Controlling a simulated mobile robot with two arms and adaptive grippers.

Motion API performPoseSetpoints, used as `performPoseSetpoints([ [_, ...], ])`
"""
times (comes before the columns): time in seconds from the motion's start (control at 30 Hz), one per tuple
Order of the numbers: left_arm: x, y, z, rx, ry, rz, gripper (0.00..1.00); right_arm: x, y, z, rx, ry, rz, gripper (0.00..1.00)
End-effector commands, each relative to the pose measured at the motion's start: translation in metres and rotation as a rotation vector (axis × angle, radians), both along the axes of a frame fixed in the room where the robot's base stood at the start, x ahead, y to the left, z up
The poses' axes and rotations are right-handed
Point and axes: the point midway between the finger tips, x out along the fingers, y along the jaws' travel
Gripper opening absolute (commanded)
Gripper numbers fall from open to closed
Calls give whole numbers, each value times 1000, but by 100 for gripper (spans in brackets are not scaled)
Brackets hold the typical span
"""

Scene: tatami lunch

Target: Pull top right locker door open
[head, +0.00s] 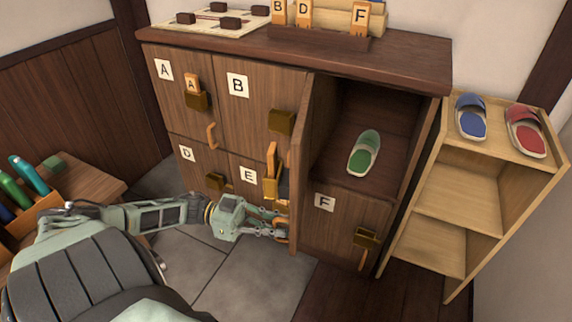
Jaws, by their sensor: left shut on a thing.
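The top right locker door (302,165) stands wide open, swung out to the left and seen nearly edge-on. Its outer face is turned away to the left. A brass lock (271,188) with an orange tag sticks out on that side. My left gripper (281,231) is at the door's lower free edge, shut on its orange handle. The fingers partly hide the handle. The open compartment (375,105) shows a green slipper (364,153) inside. My right gripper is out of view.
Locker doors A (175,115), B (250,110), D (190,175) and F (340,220) are closed. A pale wooden shoe rack (460,192) holding a blue slipper (471,118) and a red slipper (525,132) stands right. A low wooden table (88,185) is at left.

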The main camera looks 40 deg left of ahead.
Motion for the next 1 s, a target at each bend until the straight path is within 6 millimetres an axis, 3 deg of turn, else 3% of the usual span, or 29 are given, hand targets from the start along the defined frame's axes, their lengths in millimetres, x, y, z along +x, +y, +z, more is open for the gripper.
performPoseSetpoints([
  [0.67, -6, 5, 1, -1, -9, -12, 0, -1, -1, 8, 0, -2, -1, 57],
  [0.7, -6, 5, 1, -1, -9, -12, 12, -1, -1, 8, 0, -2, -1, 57],
  [0.8, -5, 5, 2, -3, -9, -10, 20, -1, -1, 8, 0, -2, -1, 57],
  [0.9, -4, 6, 2, -3, -8, -8, 28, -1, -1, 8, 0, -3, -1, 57],
  [1.0, -4, 6, 2, -1, -6, -6, 28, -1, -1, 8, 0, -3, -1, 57],
])
